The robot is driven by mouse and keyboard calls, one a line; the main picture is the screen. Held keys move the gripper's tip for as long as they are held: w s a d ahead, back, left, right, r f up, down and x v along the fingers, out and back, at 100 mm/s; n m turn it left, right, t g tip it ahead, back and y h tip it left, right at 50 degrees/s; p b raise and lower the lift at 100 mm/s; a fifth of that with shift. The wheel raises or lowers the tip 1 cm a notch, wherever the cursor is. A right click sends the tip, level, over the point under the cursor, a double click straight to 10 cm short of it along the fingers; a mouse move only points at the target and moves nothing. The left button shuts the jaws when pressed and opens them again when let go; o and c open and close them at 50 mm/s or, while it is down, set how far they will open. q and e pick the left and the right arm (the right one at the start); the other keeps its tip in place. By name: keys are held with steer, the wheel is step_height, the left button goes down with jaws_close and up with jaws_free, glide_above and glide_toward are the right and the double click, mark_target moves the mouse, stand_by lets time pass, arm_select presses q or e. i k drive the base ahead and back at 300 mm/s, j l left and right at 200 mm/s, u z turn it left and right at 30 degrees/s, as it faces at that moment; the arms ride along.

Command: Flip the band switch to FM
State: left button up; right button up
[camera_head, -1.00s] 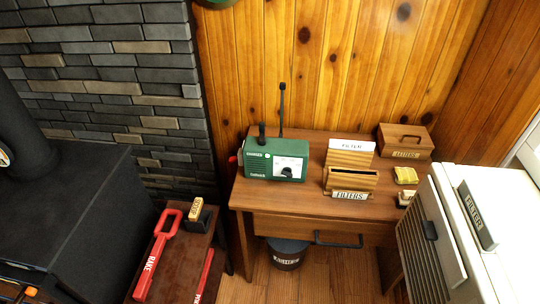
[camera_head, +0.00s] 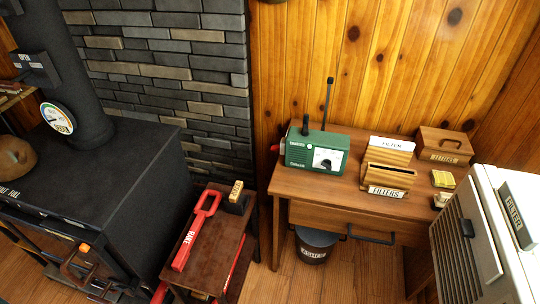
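A green radio (camera_head: 316,151) stands upright on the left part of the wooden desk (camera_head: 298,187). Its front has a white dial panel (camera_head: 327,158) with a dark knob, and a black antenna (camera_head: 327,101) rises from its top. A short black handle or stub also stands on the top. The band switch cannot be made out at this size. Neither of my grippers is in view.
Filter boxes (camera_head: 388,164), a lidded wooden box (camera_head: 444,144) and a yellow block (camera_head: 443,179) share the desk. A black stove (camera_head: 95,185) stands left. A cream chest (camera_head: 492,235) stands right; an ash bucket (camera_head: 314,245) is below.

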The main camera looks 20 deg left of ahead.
mark_target(276, 147)
steer(key=k+j, duration=0.5)
steer(key=k, duration=0.15)
steer(key=k+j, duration=0.45)
steer(key=k, duration=0.2)
steer(key=u, duration=0.45)
steer(key=i+l+u, duration=0.25)
steer(key=u, duration=0.2)
steer(key=i+l+u, duration=0.2)
steer(key=l+u, duration=0.3)
steer(key=i+l, duration=0.1)
steer(key=l, duration=0.3)
steer(key=i+l+u, duration=0.15)
steer(key=l, duration=0.25)
steer(key=i+l, duration=0.1)
steer(key=l, duration=0.3)
steer(key=i+l+u, duration=0.1)
steer(key=l, duration=0.3)
